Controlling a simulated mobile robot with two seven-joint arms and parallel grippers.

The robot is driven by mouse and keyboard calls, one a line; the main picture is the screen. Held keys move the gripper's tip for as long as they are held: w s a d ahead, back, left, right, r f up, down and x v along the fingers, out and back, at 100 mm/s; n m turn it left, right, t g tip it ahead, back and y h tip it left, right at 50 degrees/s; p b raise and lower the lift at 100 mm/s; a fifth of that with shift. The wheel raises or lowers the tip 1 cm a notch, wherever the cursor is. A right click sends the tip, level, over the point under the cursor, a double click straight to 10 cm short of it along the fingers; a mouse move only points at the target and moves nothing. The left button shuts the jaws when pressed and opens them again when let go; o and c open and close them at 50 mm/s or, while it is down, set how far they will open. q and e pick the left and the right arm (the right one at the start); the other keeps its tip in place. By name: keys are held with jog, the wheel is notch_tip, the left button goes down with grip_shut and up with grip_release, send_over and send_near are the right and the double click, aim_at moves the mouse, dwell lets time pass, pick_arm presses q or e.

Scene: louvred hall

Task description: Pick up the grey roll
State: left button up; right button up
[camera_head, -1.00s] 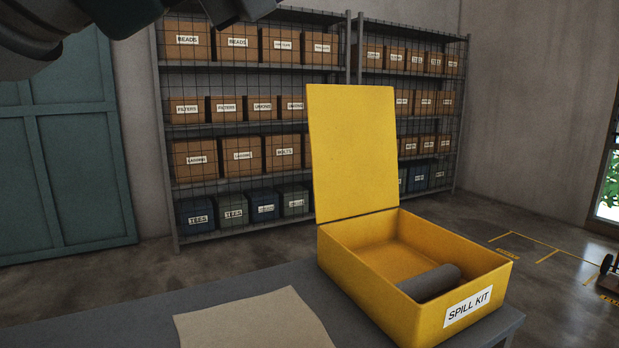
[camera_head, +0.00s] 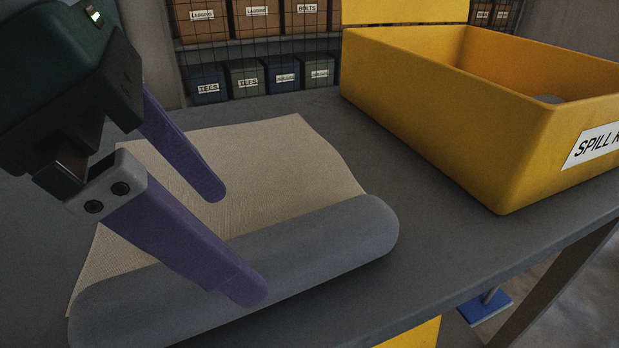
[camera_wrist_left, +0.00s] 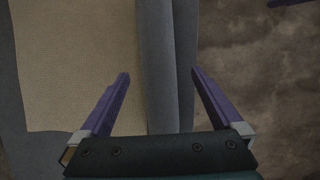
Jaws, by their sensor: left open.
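A grey roll (camera_head: 330,245) lies along the near edge of a beige sheet (camera_head: 260,160) on the grey table, close to the table's front edge. My left gripper (camera_head: 232,240) is open over it in the head view. One finger is in front of the roll in the picture, the other over the sheet. In the left wrist view the grey roll (camera_wrist_left: 155,50) runs between the two spread fingers of the left gripper (camera_wrist_left: 160,75); contact cannot be told. A purple tip (camera_wrist_left: 290,2), apparently my right gripper's, shows at that view's top right corner.
A yellow spill kit box (camera_head: 430,110) with its lid raised stands at the right of the table (camera_head: 420,240). Part of a grey thing (camera_head: 548,99) shows inside it. Shelves with labelled bins (camera_head: 245,77) stand behind. Bare table lies between sheet and box.

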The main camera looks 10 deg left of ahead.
aim_at(249, 250)
pick_arm(q)
jog(key=b+x, duration=0.1)
jog(key=x, duration=0.4)
jog(key=shift+w+f, duration=0.15)
jog(key=shift+f, duration=0.2)
jog(key=c, duration=1.5)
